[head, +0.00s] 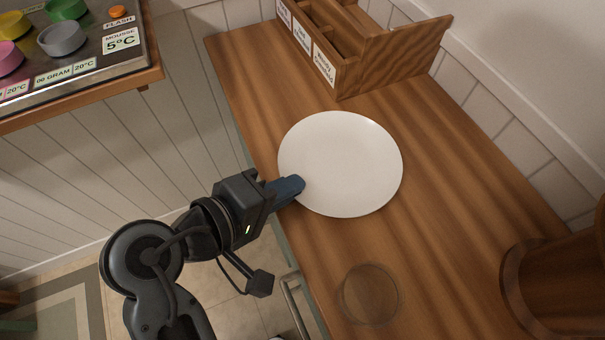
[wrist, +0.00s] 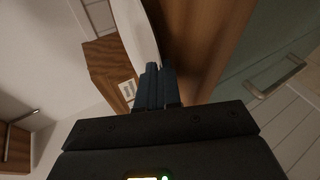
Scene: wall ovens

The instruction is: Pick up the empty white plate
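The empty white plate (head: 341,163) is round and bare, over the wooden counter near its left edge. My gripper (head: 298,185) reaches in from the lower left, and its blue fingertips overlap the plate's near-left rim. In the wrist view the plate (wrist: 138,36) shows nearly edge-on, and its rim runs down to the fingers. The two fingers (wrist: 160,84) are close together there, with the rim between their tips. The exact contact is partly hidden by the fingers. I cannot tell whether the plate is clear of the counter.
A wooden organiser (head: 372,60) with labelled compartments stands behind the plate. A clear round glass item (head: 370,294) is in front on the counter (head: 450,230). A brown wooden container (head: 560,285) stands at lower right. A panel with coloured knobs (head: 70,45) is at upper left.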

